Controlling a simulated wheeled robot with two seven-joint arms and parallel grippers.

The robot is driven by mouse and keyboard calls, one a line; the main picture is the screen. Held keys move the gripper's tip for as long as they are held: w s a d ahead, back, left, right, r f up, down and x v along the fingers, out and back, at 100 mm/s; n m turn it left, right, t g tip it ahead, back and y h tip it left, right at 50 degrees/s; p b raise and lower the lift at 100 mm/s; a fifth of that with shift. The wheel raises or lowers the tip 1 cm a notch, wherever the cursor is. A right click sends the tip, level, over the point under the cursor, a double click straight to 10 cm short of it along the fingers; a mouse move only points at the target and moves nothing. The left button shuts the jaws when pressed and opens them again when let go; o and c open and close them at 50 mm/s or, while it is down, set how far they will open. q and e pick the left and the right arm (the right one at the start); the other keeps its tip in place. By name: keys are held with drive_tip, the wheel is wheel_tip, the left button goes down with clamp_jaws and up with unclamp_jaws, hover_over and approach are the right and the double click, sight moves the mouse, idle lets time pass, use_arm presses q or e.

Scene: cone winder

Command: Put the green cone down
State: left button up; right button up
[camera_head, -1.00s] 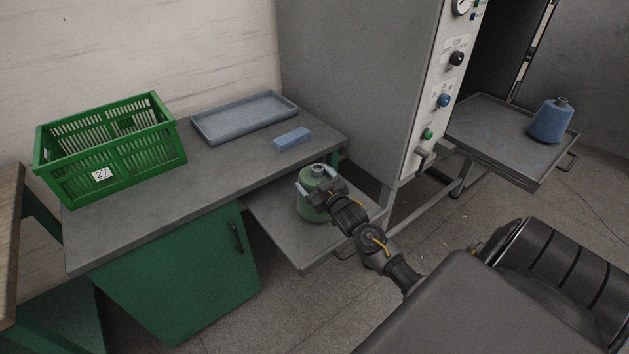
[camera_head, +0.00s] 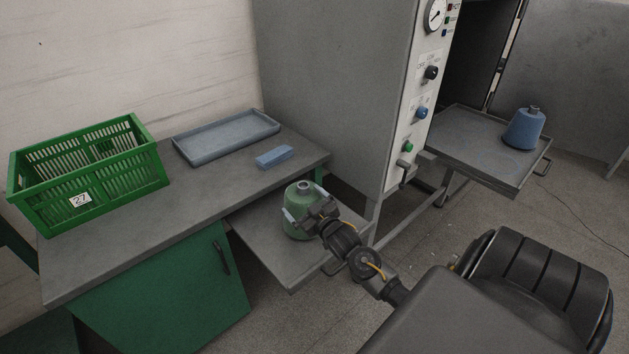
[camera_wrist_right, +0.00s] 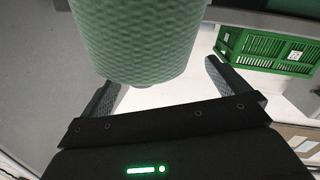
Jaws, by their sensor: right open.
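The green cone (camera_head: 297,226) stands upright on the grey pull-out shelf (camera_head: 292,270) below the worktop. My right gripper (camera_head: 306,205) is open at the cone's upper part, with one finger at each side of it. In the right wrist view the cone's textured side (camera_wrist_right: 140,40) fills the top middle, and the open jaws (camera_wrist_right: 163,82) show on either side below it. Gaps show beside the fingers, but contact is hard to judge in the head view. My left gripper is out of view.
A green crate (camera_head: 95,190) marked 27, a blue-grey tray (camera_head: 225,136) and a blue block (camera_head: 274,157) are on the worktop. The grey machine (camera_head: 330,90) stands close behind the shelf. A blue cone (camera_head: 524,130) stands on another shelf (camera_head: 470,150) at right.

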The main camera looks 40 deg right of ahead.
drive_tip(key=s+a, duration=0.1)
drive_tip(key=s, duration=0.8)
drive_tip(key=shift+a+r+b, duration=0.25)
drive_tip(key=shift+r+b, duration=0.05)
drive_tip(key=shift+b, duration=0.1)
